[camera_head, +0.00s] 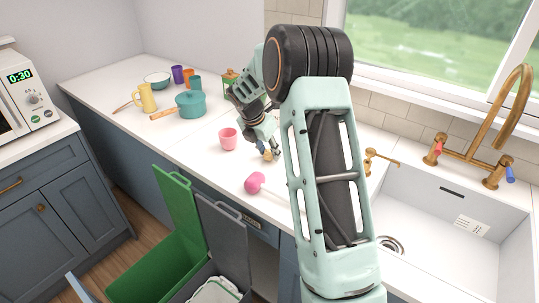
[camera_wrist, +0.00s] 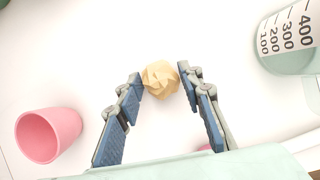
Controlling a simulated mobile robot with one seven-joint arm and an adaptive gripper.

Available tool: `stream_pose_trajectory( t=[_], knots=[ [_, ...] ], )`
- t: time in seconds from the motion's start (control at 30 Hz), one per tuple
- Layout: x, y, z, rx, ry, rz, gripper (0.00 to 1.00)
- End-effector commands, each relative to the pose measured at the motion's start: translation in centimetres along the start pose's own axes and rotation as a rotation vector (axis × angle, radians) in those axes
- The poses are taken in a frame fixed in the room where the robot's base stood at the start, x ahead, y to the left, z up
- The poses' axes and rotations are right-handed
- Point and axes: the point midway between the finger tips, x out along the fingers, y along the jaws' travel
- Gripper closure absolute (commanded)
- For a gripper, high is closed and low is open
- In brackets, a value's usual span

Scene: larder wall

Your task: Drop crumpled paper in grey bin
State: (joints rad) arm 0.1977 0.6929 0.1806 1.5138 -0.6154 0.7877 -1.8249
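The crumpled paper (camera_wrist: 160,79) is a tan ball on the white counter. In the wrist view it lies between the two fingertips of my gripper (camera_wrist: 163,88), which are spread with a gap on the right side. In the head view my gripper (camera_head: 267,152) is low over the counter, and the paper shows only as a small tan bit (camera_head: 268,156) there. The grey bin (camera_head: 226,240) stands in the pulled-out unit below the counter, its lid raised and a pale liner inside.
A green bin (camera_head: 150,262) with a raised lid stands left of the grey one. A measuring jug (camera_wrist: 290,45) is at right in the wrist view. The sink (camera_head: 440,225) is at right.

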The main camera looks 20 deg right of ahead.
Motion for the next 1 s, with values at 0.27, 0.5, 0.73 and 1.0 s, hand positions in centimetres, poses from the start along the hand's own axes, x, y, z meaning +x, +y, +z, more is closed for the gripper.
stream_pose_trajectory(
  t=[0.27, 0.5, 0.73, 1.0],
  knots=[
    [0.0, 0.0, 0.0, 0.000, 0.000, 0.000, 0.80],
    [-0.2, 0.0, 0.1, 0.000, 0.000, 0.000, 0.80],
    [-2.2, 0.0, 1.0, 0.002, -0.003, 0.002, 0.80],
    [-6.6, -1.8, 0.7, 0.001, -0.003, 0.002, 0.80]
  ],
)
